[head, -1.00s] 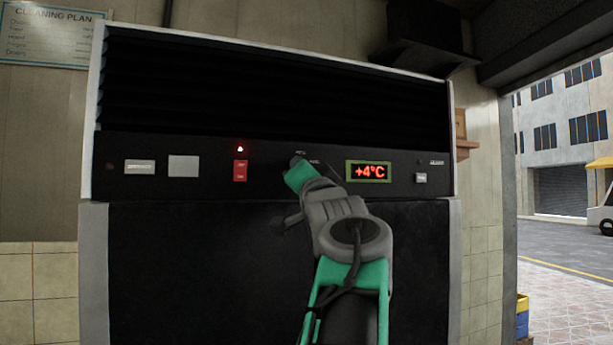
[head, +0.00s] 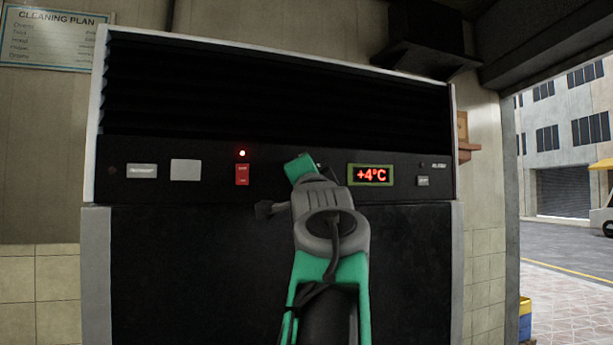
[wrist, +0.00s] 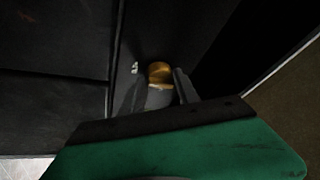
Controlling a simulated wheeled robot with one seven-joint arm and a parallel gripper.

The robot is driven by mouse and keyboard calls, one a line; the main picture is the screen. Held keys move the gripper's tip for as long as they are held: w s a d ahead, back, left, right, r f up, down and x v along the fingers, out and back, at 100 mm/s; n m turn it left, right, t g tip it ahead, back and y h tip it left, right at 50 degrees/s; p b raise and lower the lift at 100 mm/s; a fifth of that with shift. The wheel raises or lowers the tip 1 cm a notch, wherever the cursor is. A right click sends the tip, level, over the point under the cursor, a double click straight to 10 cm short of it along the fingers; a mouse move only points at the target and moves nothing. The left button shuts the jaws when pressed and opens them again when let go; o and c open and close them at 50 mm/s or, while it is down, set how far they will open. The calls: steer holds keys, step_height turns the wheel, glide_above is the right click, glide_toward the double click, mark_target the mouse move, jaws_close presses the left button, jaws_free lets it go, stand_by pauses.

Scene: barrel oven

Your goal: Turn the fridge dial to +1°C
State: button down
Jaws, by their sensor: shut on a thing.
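The fridge's black control panel (head: 210,187) runs across the middle of the head view. Its display (head: 371,175) reads +4°C in red. The dial (wrist: 160,73) shows in the wrist view as a small round knob with a brassy face and a pale lower side, between the fingers. My gripper (wrist: 158,90) is shut on the dial, one dark finger at each side. In the head view my gripper (head: 300,168) is at the panel, left of the display, and hides the dial and most of its markings.
Pale plates (head: 185,170) sit further left on the panel. A dark vent grille (head: 270,90) is above. A doorway to the street is at the right.

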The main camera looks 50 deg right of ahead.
steer(key=c, duration=0.9)
jaws_free()
steer(key=b+v, duration=0.3)
steer(key=v, duration=0.4)
steer(key=shift+s+a+f+b, duration=0.1)
steer(key=shift+s+a+b, duration=0.15)
steer(key=shift+b, duration=0.1)
